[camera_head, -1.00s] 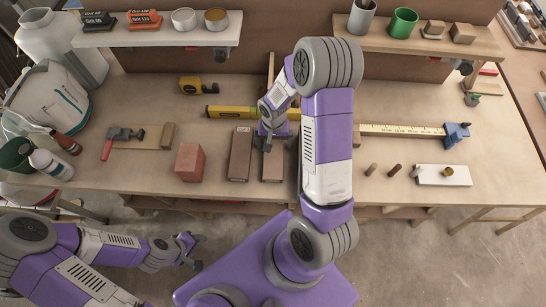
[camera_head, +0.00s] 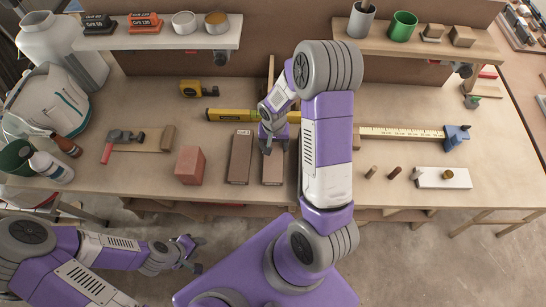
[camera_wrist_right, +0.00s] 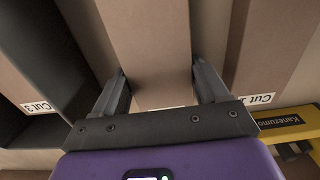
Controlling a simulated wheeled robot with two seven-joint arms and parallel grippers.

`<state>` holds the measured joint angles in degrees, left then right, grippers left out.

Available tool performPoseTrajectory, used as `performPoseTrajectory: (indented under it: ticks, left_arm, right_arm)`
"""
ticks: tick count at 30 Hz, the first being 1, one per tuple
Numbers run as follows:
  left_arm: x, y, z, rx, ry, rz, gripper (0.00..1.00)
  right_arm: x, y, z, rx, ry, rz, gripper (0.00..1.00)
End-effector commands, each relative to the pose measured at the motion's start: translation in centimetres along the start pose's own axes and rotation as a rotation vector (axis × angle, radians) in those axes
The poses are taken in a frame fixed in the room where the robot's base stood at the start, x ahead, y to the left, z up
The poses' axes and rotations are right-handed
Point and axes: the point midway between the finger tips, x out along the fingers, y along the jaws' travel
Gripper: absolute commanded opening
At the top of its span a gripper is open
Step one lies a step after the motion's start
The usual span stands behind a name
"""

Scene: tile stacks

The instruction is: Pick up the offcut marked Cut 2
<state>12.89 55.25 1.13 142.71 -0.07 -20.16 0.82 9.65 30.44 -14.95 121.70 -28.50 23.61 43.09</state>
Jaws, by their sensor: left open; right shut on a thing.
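Three brown offcuts lie side by side in the right wrist view. The offcut on one side reads Cut 1 (camera_wrist_right: 265,45), the one on the other side reads Cut 3 (camera_wrist_right: 18,82). In the head view the middle offcut (camera_head: 272,170) is under my right gripper (camera_head: 272,148), right of the Cut 1 offcut (camera_head: 240,160). Cut 3 is hidden behind my right arm. My left gripper (camera_head: 196,253) is open and empty, low in front of the bench.
A yellow level (camera_head: 230,115) lies behind the offcuts. A reddish block (camera_head: 190,165) stands to their left. Two shelves overhang the bench's back.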

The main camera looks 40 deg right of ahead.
Motion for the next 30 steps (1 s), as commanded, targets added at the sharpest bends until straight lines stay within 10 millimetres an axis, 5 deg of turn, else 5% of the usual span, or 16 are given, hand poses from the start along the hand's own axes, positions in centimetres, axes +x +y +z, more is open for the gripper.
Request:
performPoseTrajectory:
  ticks: [21,23,30]
  left_arm:
    - [-2.6,1.0,0.1,0.000,0.000,0.000,0.48]
    - [-2.8,1.1,0.1,0.000,0.000,0.000,0.48]
    - [-3.6,1.4,0.2,0.000,0.000,0.000,0.48]
  right_arm:
    - [-3.8,0.0,0.0,0.000,0.001,-0.001,0.19]
    - [-4.0,0.0,0.0,0.000,0.001,0.000,0.07]
    - [-5.3,0.0,0.0,0.000,0.001,0.000,0.07]
